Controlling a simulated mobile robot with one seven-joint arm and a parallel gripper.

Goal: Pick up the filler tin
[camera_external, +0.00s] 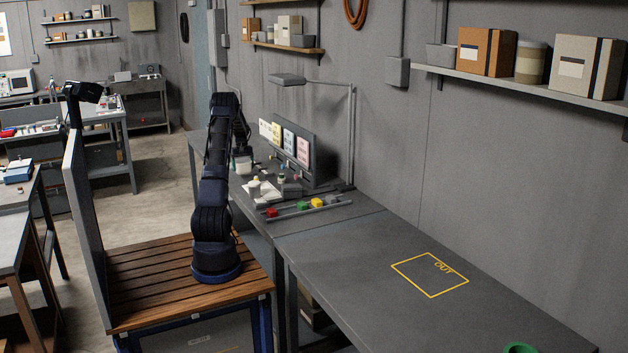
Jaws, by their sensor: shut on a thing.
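My dark arm reaches over the far part of the grey bench, and its gripper (242,153) points down, small and partly hidden by the arm. The gripper is shut on a small pale tin (243,167), which I take to be the filler tin. Its label is too small to read, and I cannot tell if its base is clear of the bench. Several other small pale containers (254,188) stand nearer on the bench.
A dark upright panel with coloured cards (290,144) stands behind the containers. A lamp (288,79) overhangs the bench. The near bench has a clear yellow OUT square (430,274) and a green object (520,348).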

